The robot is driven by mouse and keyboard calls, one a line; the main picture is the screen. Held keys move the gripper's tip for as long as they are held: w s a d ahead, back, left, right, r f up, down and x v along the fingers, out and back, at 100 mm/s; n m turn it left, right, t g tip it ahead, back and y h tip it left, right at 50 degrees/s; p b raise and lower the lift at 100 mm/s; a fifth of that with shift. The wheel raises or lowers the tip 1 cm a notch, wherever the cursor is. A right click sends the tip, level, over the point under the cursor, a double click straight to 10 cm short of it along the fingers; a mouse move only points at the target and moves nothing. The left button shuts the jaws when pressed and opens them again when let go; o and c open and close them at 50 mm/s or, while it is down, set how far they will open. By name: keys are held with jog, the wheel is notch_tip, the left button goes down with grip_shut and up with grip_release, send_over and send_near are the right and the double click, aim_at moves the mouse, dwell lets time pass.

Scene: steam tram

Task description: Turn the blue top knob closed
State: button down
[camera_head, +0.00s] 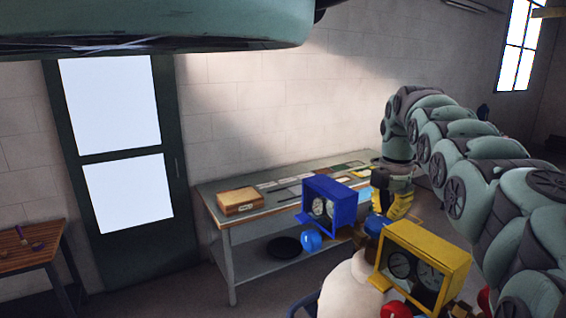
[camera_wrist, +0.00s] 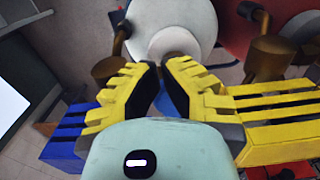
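My gripper (camera_wrist: 162,66) has yellow fingers with dark pads, a narrow gap apart. A patch of blue (camera_wrist: 171,105) shows between them in the wrist view, mostly hidden by the fingers. In the head view my gripper (camera_head: 384,212) points down between the two gauge boxes, and a blue part (camera_head: 375,224) shows at its fingertips. This may be the blue top knob; I cannot tell whether the fingers press on it. A separate round blue knob (camera_head: 311,240) sits lower left, below the blue gauge box (camera_head: 343,207).
A yellow gauge box (camera_head: 440,249) stands right of my gripper, with a red knob (camera_head: 394,309) below. A pale rounded body (camera_head: 346,290) lies beneath. A workbench (camera_head: 247,222) with a wooden box (camera_head: 240,201) stands behind. Brass fittings (camera_wrist: 270,55) are close to the fingers.

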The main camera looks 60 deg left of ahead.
jog(key=shift+s+d+f+b, duration=0.15)
jog(key=shift+d+b, duration=1.25)
jog(key=shift+b, duration=2.45)
jog(key=shift+s+d+b, duration=0.1)
jog(key=shift+d+b, duration=0.2)
jog(key=shift+b, duration=0.35)
jog(key=shift+s+d, duration=0.1)
jog(key=shift+s, duration=0.2)
jog(key=shift+w+d+p, duration=0.15)
jog(key=shift+w+p, duration=0.2)
jog(key=shift+p, duration=0.1)
notch_tip(320, 180, up, 6)
jog(key=p, duration=0.5)
jog(key=shift+w, duration=0.15)
